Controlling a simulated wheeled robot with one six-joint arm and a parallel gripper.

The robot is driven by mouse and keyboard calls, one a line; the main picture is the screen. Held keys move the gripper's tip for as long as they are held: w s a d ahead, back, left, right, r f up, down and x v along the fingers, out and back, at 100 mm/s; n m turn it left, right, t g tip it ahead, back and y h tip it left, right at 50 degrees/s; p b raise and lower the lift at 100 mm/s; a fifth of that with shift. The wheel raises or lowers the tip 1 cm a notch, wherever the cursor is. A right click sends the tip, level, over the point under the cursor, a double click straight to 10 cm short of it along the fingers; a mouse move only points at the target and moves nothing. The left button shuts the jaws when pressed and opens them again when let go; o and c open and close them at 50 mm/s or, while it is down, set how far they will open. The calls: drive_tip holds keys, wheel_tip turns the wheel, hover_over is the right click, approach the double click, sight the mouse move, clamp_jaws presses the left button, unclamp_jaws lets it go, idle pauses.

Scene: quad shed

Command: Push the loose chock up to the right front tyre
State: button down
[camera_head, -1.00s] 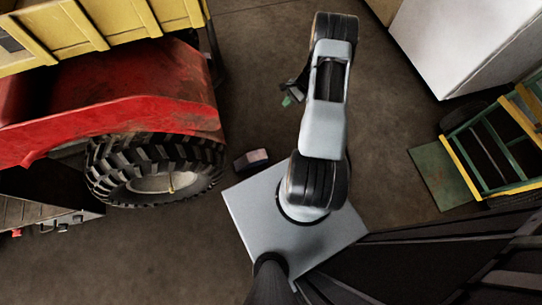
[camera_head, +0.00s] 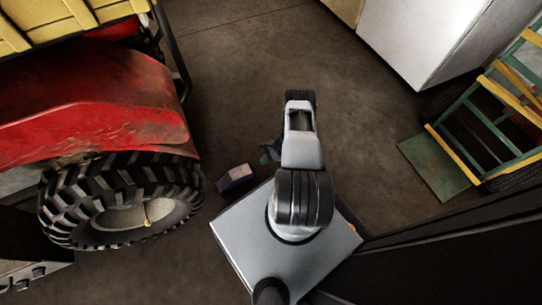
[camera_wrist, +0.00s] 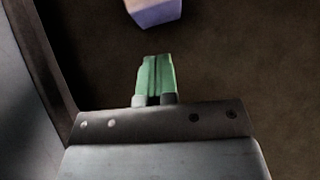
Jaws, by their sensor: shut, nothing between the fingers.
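The loose chock (camera_head: 236,179) is a small purple-grey block on the floor, a short gap to the right of the big knobbly tyre (camera_head: 120,203) under the red fender. In the wrist view the chock (camera_wrist: 154,10) shows at the top edge, partly cut off. My gripper (camera_head: 266,156) is low, to the right of the chock and slightly above it in the head view. Its green fingers (camera_wrist: 155,75) are shut and empty, pointing toward the chock with a gap of floor between. Most of the gripper is hidden by my arm in the head view.
The red vehicle with the yellow rack (camera_head: 75,18) fills the left. A green and yellow hand truck (camera_head: 492,120) stands at the right, and a white cabinet (camera_head: 420,40) at the back right. The floor between is clear.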

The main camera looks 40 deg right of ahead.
drive_tip(key=a, duration=0.1)
drive_tip(key=a+f, duration=0.1)
drive_tip(key=w+a, duration=0.1)
drive_tip(key=shift+a+f+b, duration=0.2)
drive_tip(key=shift+f+b, duration=0.1)
drive_tip(key=shift+f, duration=0.05)
drive_tip(key=shift+w+a, duration=0.25)
drive_tip(key=shift+a, duration=0.75)
